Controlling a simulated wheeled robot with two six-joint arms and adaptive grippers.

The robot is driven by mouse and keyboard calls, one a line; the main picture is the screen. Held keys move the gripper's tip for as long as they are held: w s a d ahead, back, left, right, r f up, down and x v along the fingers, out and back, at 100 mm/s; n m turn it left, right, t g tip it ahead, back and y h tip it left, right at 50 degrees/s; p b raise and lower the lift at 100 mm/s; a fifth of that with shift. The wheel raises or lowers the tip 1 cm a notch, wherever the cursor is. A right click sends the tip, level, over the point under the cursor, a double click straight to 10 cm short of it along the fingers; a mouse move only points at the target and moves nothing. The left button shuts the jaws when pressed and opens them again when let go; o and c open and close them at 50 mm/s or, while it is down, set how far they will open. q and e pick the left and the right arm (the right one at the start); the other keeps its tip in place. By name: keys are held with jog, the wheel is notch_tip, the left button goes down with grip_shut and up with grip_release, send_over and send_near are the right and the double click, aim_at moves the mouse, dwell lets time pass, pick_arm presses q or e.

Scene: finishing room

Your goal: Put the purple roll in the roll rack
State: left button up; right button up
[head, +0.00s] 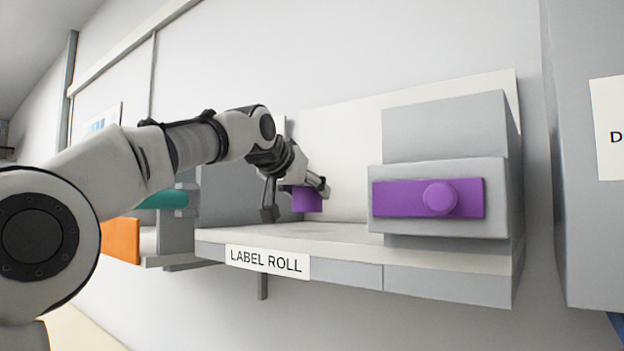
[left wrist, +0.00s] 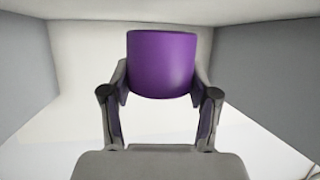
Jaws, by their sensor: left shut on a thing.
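My left gripper (head: 297,201) is shut on the purple roll (head: 306,199), above the back part of a pale shelf (head: 300,231) labelled "LABEL ROLL". In the left wrist view the roll (left wrist: 161,64) sits upright between the two fingers (left wrist: 160,95), with grey walls at both sides and a pale surface behind. The fingers partly cover the roll in the head view. I cannot tell whether the roll touches the shelf. Nothing in view is clearly marked as the roll rack. My right gripper is not in view.
A grey unit with a purple front (head: 408,198) and round knob stands on the shelf's right. A grey panel (head: 230,190) stands behind my left arm. A teal rounded part (head: 165,199) and an orange panel (head: 120,240) are at left. The shelf's front middle is bare.

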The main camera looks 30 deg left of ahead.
aim_at(303, 208)
pick_arm(q)
jog(key=f, duration=0.3)
jog(key=shift+d, duration=0.35)
jog(key=shift+s+f, duration=0.15)
jog(key=shift+w+a+f, duration=0.1)
jog(key=shift+w+f, duration=0.15)
jog(key=shift+w, duration=0.05)
jog(key=o, duration=1.2)
jog(key=shift+s+r, duration=0.1)
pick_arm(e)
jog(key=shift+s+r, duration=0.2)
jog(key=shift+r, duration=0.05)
pick_arm(q)
jog(key=shift+r, duration=0.1)
jog(key=s+b, duration=0.1)
jog(key=b, duration=0.2)
jog(key=s+b, duration=0.1)
jog(key=b, duration=0.2)
jog(key=s+b, duration=0.1)
jog(key=b, duration=0.2)
jog(key=shift+d, duration=0.25)
jog(key=b+v, duration=0.1)
jog(key=v, duration=0.3)
jog(key=r+b+v, duration=0.1)
jog(key=v, duration=0.4)
jog(key=shift+w+b, duration=0.2)
jog(key=shift+b, duration=0.1)
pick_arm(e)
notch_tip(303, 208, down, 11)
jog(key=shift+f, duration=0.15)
